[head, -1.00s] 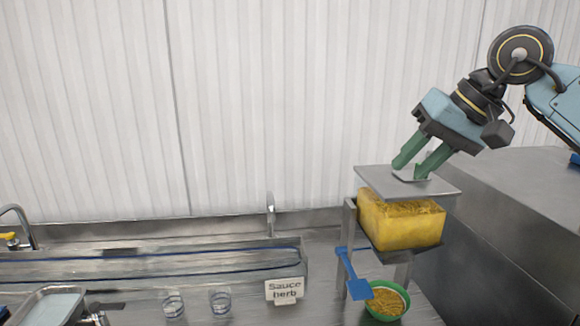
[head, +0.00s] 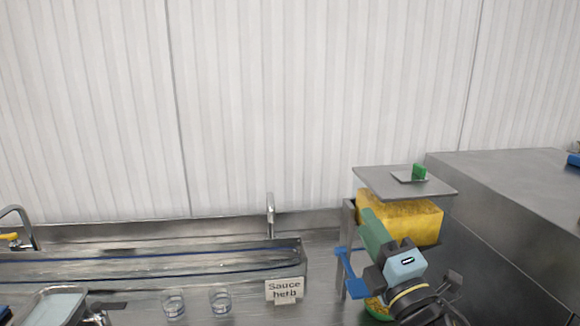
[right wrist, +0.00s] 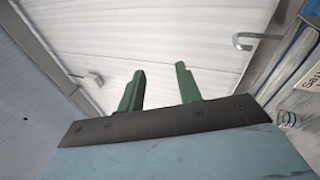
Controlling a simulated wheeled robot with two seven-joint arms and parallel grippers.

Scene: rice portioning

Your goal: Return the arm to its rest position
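My right gripper (head: 374,232) is in front of the yellow bin at the lower right of the head view, and its arm comes up from the bottom edge. In the right wrist view its two green fingers (right wrist: 158,85) stand apart with nothing between them, pointing at the white wall. In the head view the fingers overlap each other. My left gripper is in neither view.
A grey lid (head: 385,185) with a green knob (head: 419,171) lies above the yellow bin (head: 425,222) on a metal stand. A blue scoop (head: 355,287) hangs beside a mostly hidden green bowl (head: 376,312). A steel cabinet (head: 500,180) stands right; glasses (head: 173,304) stand left.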

